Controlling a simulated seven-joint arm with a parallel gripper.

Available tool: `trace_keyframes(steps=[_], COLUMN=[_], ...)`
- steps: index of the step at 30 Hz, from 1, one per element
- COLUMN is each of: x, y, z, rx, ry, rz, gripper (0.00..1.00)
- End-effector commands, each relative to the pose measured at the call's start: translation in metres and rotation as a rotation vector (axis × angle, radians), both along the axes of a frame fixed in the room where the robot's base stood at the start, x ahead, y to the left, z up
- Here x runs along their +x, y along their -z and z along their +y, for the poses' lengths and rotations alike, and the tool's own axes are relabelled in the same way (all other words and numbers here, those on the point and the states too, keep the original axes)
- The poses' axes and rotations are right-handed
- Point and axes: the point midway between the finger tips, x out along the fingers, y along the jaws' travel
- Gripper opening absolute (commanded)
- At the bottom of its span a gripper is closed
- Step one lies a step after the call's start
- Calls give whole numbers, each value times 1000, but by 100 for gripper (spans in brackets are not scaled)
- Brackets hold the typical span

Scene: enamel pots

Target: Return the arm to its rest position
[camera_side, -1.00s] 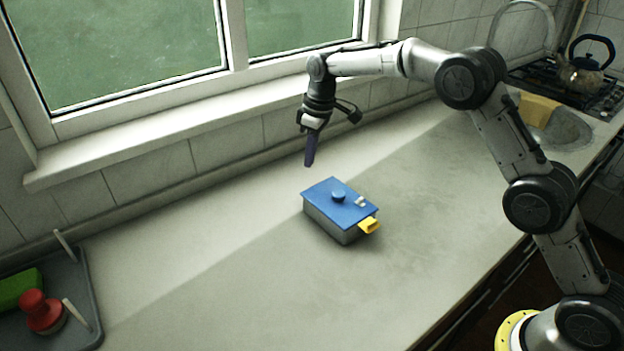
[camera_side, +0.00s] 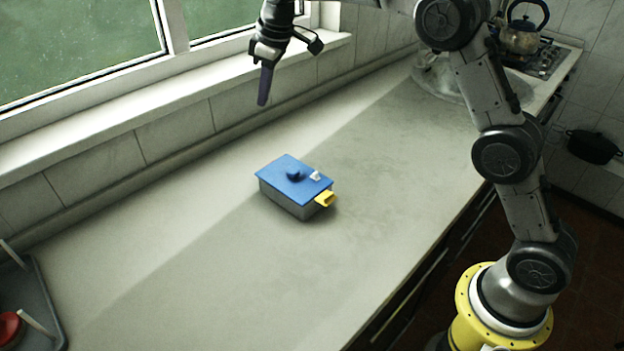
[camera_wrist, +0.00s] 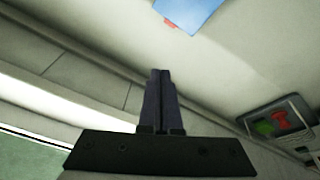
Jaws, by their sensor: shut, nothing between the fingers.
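My gripper (camera_side: 264,88) is shut and empty. It hangs in the air above and behind the pot, near the window sill, with its fingers pointing down. In the wrist view its two dark fingers (camera_wrist: 161,75) lie pressed together. The rectangular enamel pot (camera_side: 284,205) stands on the counter with its blue lid (camera_side: 280,172) on top. The lid has a dark blue knob (camera_side: 294,175) and a small white piece, and a yellow handle (camera_side: 325,199) sticks out at the pot's right end. Part of the blue lid (camera_wrist: 190,10) shows at the top of the wrist view.
A grey tray (camera_side: 38,290) with a red-topped item (camera_side: 9,327) is at the lower left; the wrist view also shows the tray (camera_wrist: 292,112). A kettle (camera_side: 521,38) stands on the stove at the back right. The window sill (camera_side: 150,110) runs behind. The counter around the pot is clear.

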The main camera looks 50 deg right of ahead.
Motion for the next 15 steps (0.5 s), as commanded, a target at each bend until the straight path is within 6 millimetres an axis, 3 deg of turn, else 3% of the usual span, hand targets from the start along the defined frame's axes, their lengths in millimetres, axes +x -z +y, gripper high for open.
trace_keyframes(steps=[1,6,10,15], x=[-14,-67,-113,-178], y=[-26,-82,-111,-131], z=[-4,-15,-22,-31], rx=[0,2,8,17], ry=[5,28,61,113], rz=[-31,-99,-143,-191], gripper=[0,0,0,0])
